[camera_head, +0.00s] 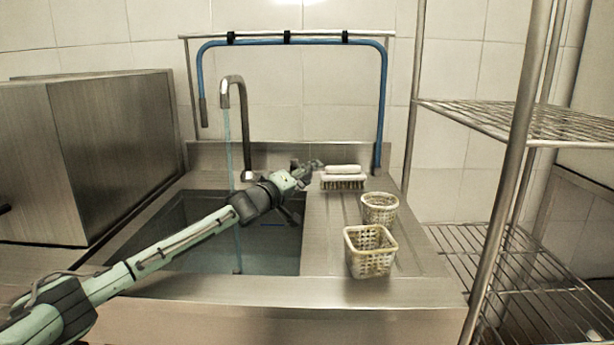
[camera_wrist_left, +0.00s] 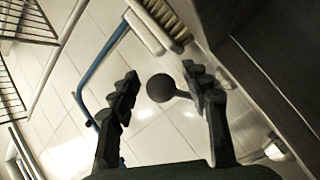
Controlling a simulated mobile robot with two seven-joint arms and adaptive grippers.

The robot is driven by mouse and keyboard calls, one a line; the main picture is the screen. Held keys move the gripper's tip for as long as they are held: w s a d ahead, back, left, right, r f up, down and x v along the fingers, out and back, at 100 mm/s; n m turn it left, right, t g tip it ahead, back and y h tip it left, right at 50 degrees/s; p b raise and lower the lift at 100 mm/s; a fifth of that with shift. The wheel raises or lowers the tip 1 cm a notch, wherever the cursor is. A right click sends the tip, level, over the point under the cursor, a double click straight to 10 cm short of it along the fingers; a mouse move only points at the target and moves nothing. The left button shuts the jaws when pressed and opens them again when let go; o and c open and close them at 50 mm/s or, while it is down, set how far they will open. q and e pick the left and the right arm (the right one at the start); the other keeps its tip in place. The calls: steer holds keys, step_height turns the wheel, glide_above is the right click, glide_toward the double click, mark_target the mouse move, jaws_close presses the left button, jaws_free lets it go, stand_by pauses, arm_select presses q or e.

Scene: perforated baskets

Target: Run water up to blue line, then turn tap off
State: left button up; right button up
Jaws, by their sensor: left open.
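The tap (camera_head: 238,115) is a tall metal gooseneck at the back of the sink. A thin bluish stream of water (camera_head: 228,150) runs from its spout into the steel sink basin (camera_head: 165,215). My left gripper (camera_head: 308,168) is behind the basin's back right corner, left of the brush. In the left wrist view its open fingers (camera_wrist_left: 163,95) have a dark ball knob (camera_wrist_left: 160,88) on a short stem between them, with gaps visible. My right gripper is not in view.
A scrubbing brush (camera_head: 343,178) and two perforated baskets, a round one (camera_head: 379,208) and a square one (camera_head: 370,251), stand on the drainboard. A blue hose (camera_head: 383,110) hangs on a frame behind. A wire shelf (camera_head: 525,118) stands right; a steel box (camera_head: 120,130) stands left.

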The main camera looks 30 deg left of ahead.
arm_select(q)
steer(key=shift+s, duration=0.1)
steer(key=s+a, duration=0.1)
steer(key=s, duration=1)
steer(key=shift+s+a, duration=0.35)
steer(key=shift+a, duration=0.05)
